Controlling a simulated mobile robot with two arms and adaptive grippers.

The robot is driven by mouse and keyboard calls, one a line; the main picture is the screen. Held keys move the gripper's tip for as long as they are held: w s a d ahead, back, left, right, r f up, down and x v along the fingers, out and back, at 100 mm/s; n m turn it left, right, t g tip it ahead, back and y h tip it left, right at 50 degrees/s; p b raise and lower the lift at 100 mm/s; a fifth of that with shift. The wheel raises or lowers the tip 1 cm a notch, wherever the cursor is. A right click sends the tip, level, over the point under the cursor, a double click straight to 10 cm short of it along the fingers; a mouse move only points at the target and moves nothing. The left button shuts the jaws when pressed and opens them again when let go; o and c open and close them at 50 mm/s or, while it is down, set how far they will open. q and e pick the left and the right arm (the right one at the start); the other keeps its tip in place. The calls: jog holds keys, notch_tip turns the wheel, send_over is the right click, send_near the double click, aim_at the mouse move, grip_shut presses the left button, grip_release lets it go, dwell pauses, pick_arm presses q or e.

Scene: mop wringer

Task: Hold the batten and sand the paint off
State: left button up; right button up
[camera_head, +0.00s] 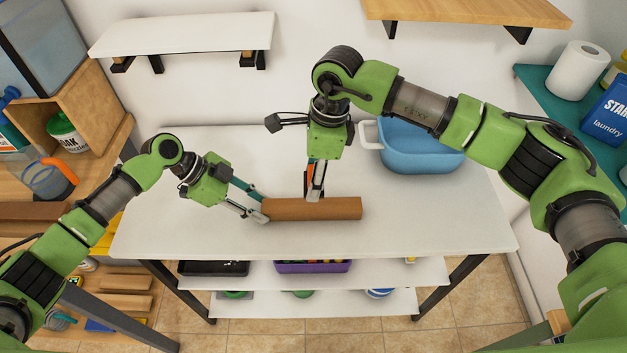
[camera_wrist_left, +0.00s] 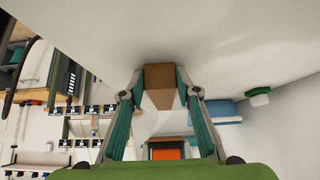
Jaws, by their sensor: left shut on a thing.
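The batten (camera_head: 315,209) is a brown wooden bar lying left to right on the white table. My left gripper (camera_head: 262,206) is shut on its left end. The left wrist view shows the batten (camera_wrist_left: 159,82) end-on between the two fingers of that gripper (camera_wrist_left: 160,88). My right gripper (camera_head: 314,190) points down at the middle of the batten, with its tips at the batten's back edge. Something orange shows between or behind its fingers. I cannot tell whether it touches the wood or grips anything. No paint patch is clear on the batten's visible faces.
The white table (camera_head: 440,225) is clear in front and to the right. A blue tub (camera_head: 420,150) with a white handle stands at the back right. Below are shelves with a black tray (camera_head: 213,268) and a purple tray (camera_head: 312,266). A wooden bench with goods is on the left.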

dwell(0.3)
pick_arm(q)
jog(key=o, duration=1.4)
jog(key=shift+c, duration=0.2)
jog(key=shift+r, duration=0.1)
jog(key=v, duration=1.2)
jog(key=shift+s, duration=0.1)
pick_arm(e)
jog(key=shift+s, duration=0.1)
